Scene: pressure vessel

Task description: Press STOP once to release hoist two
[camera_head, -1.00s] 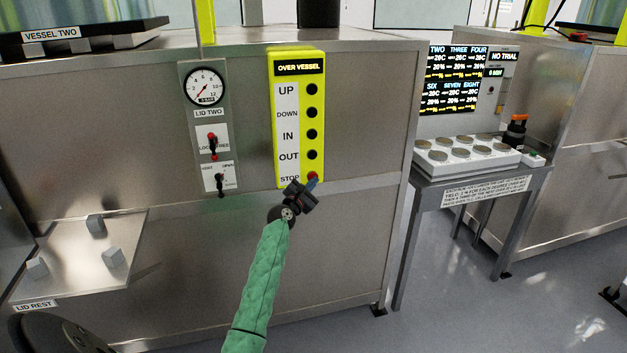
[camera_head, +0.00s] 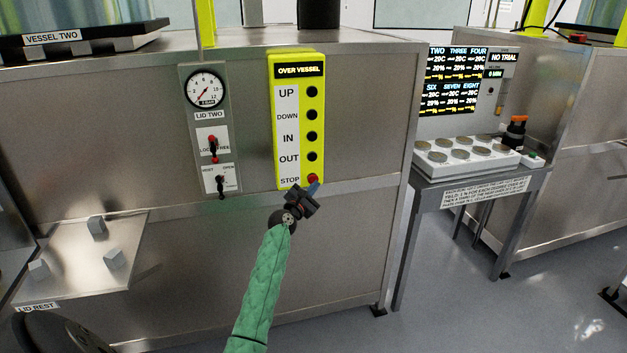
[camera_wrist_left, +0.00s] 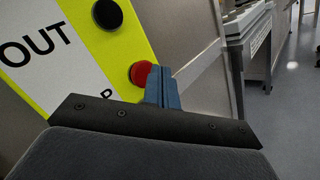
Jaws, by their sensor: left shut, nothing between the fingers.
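The yellow hoist pendant (camera_head: 299,70) hangs on the steel panel, with a display reading OVER VESSEL and buttons marked UP, DOWN, IN, OUT and STOP. The red STOP button (camera_head: 312,179) is the lowest; it also shows in the left wrist view (camera_wrist_left: 141,73). My left gripper (camera_head: 315,187) is shut and empty. Its blue fingertips are just below the STOP button in the head view and close beside it on the right in the left wrist view (camera_wrist_left: 162,88). I cannot tell whether they touch it. My right gripper is not in view.
A panel with a gauge (camera_head: 205,89) and two small levers is left of the pendant. A steel lid rest (camera_head: 70,270) with small blocks sticks out at lower left. A console table (camera_head: 480,178) with a screen stands at right. Floor is open at lower right.

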